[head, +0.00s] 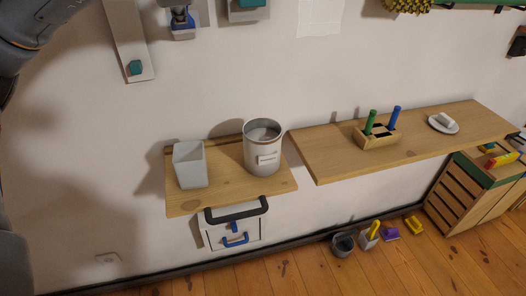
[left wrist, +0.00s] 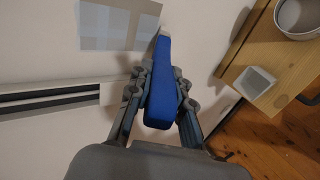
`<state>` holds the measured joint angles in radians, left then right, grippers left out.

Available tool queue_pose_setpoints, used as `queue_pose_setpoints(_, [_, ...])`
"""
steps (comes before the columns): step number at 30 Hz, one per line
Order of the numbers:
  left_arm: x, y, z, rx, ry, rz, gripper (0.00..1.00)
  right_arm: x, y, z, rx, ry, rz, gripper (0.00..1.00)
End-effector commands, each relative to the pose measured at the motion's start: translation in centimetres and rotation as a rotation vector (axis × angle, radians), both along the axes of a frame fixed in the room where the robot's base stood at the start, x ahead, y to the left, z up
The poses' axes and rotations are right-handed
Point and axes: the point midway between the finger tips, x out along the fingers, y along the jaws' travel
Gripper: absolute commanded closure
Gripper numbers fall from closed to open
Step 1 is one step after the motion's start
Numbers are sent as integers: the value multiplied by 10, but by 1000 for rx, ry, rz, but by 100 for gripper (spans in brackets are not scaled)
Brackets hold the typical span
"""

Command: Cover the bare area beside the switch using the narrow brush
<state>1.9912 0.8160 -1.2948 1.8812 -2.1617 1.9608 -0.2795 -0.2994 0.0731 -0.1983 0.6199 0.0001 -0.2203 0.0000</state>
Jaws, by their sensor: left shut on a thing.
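In the left wrist view my left gripper (left wrist: 160,95) is shut on the blue handle of a brush (left wrist: 163,75). I cannot tell whether the tip touches the wall. The patch has a paler part at its left. My left gripper is outside the head view, and my right gripper is in neither view.
A small shelf (head: 230,197) holds a grey cup (head: 190,165) and a metal paint can (head: 262,150). A longer shelf (head: 330,165) holds a wooden holder (head: 377,140) with green and blue handles, and a white plate (head: 443,128). A dark bucket (head: 343,245) stands on the floor.

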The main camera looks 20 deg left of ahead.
Motion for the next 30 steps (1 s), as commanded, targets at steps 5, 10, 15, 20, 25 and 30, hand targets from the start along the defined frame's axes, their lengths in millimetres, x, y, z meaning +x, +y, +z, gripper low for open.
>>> queue_pose_setpoints(5, [0, 0, 9, 0, -2, 1, 100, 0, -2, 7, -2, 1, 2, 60])
queue_pose_setpoints(10, [0, 0, 35, -1, -3, 0, 100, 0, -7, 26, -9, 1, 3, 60])
queue_pose_setpoints(15, [0, 0, 61, 0, -3, 1, 100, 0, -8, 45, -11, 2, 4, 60])
queue_pose_setpoints(20, [-1, 0, 76, 0, -1, 1, 100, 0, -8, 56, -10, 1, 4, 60])
queue_pose_setpoints(25, [-1, 0, 83, 0, -1, 1, 100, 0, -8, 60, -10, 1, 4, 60])
queue_pose_setpoints(30, [0, 0, 108, -1, -2, 1, 100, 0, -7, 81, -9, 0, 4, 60])
